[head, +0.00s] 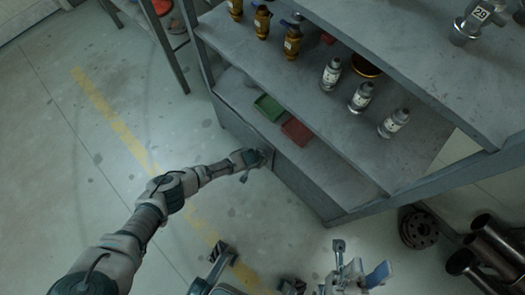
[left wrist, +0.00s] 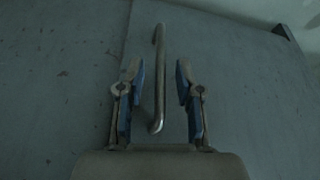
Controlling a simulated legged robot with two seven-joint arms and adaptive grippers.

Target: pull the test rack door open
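The grey test rack door (head: 302,188) is a flat panel low on the front of the rack, and it looks closed. In the left wrist view, its bar handle (left wrist: 160,55) stands between the two fingers of my left gripper (left wrist: 158,80). In the head view, my left gripper (head: 255,161) is at the rack front and hides the handle. My right gripper (head: 359,262) is at the bottom, away from the rack, with fingers apart and empty.
The rack shelves (head: 345,155) hold a green tray (head: 268,107), a red tray (head: 296,131) and several valves and bottles. Pipes (head: 490,245) and a dark flange (head: 418,229) lie on the floor at right. The floor left of the rack is mostly clear.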

